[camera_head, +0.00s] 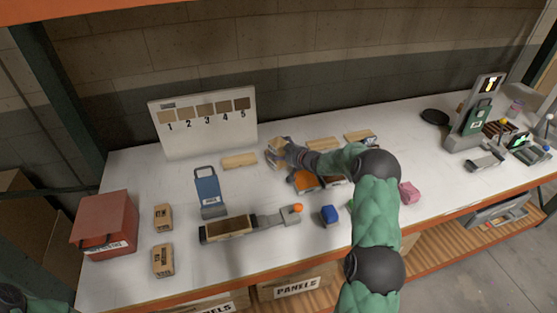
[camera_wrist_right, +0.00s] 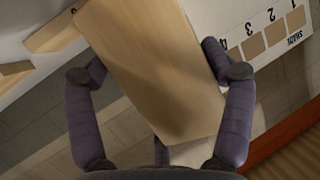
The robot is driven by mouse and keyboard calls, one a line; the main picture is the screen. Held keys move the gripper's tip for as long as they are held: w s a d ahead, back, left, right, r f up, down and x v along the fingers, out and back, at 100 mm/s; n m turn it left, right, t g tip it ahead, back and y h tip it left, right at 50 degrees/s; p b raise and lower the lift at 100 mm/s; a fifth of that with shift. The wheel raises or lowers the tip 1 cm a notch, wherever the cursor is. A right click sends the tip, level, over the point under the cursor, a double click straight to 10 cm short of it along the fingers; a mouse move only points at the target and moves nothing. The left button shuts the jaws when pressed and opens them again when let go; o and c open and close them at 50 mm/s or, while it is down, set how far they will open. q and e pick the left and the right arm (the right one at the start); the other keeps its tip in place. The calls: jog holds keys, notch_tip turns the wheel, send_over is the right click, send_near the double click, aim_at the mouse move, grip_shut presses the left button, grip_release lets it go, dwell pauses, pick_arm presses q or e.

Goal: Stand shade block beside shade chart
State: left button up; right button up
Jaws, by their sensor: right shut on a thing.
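The shade chart (camera_head: 204,148) stands upright at the back left of the table, with numbered brown swatches 1 to 5. It also shows upside down at the upper right of the wrist view (camera_wrist_right: 282,52). My right gripper (camera_head: 277,149) is right of the chart, shut on a light wooden shade block (camera_wrist_right: 150,70). In the wrist view the block sits tilted between the two fingers, with its broad face towards the camera. In the head view the gripper and arm partly hide the block. Only part of my left arm shows at the lower left corner; its gripper is out of view.
A wooden block (camera_head: 239,161) lies in front of the chart. More blocks (camera_head: 322,145) lie behind my right arm. A blue clipboard-like item (camera_head: 208,190), a red box (camera_head: 105,225) and a grey tool with wood (camera_head: 228,229) stand nearer the front. Bare tabletop lies between them.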

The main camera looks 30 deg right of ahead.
jog(key=shift+w+a+f, duration=0.25)
jog(key=shift+w+f, duration=0.05)
jog(key=shift+w+f+b, duration=0.1)
jog(key=shift+f+b, duration=0.45)
jog(key=shift+f, duration=1.05)
jog(key=shift+f, duration=0.1)
jog(key=o, duration=1.2)
jog(key=shift+f, duration=0.15)
jog(key=shift+o, duration=0.2)
jog(key=shift+r, duration=0.2)
jog(key=shift+s+r, duration=0.1)
jog(key=shift+s, duration=0.15)
jog(key=p+v, duration=0.1)
jog(key=v, duration=1)
jog(key=shift+s, duration=0.25)
